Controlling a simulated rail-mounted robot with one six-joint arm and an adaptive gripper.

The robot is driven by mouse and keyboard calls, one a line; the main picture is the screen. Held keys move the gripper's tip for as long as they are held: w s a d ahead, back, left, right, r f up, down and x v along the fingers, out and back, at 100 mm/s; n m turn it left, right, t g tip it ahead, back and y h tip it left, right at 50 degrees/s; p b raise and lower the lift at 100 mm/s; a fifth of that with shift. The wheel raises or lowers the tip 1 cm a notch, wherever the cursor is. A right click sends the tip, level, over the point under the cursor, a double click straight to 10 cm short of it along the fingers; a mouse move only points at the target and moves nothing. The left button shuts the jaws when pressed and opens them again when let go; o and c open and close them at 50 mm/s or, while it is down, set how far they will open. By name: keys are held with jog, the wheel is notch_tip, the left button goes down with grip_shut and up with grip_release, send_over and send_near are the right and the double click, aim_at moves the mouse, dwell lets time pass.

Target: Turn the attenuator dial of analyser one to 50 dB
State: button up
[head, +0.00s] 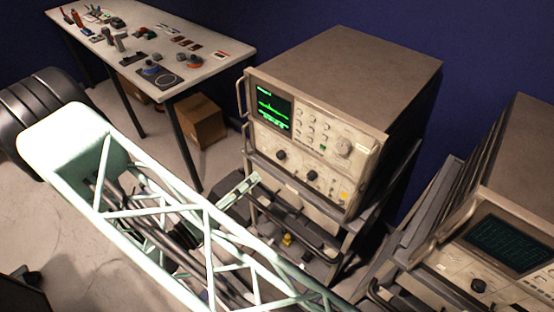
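A beige analyser (315,150) with a lit green trace on its screen (270,107) stands on a cart at the centre. Its front carries rows of small buttons, a large pale knob (344,147) and dark knobs (281,155) (311,176) lower down. A second analyser (510,243) with a dim gridded screen is cut off at the right edge; a dark knob (478,286) shows below its screen. I cannot read any label, number or dial setting, nor tell which is analyser one. I cannot make out my gripper.
My pale green lattice structure crosses the lower left and hides part of the floor and cart. A white table (215,60) with small tools and parts stands at the back left. A cardboard box (200,122) sits beneath its near end. A narrow gap separates the two analyser carts.

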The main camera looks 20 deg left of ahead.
aim_at(279, 157)
jog(key=shift+x, duration=6.8)
jog(key=c, duration=0.9)
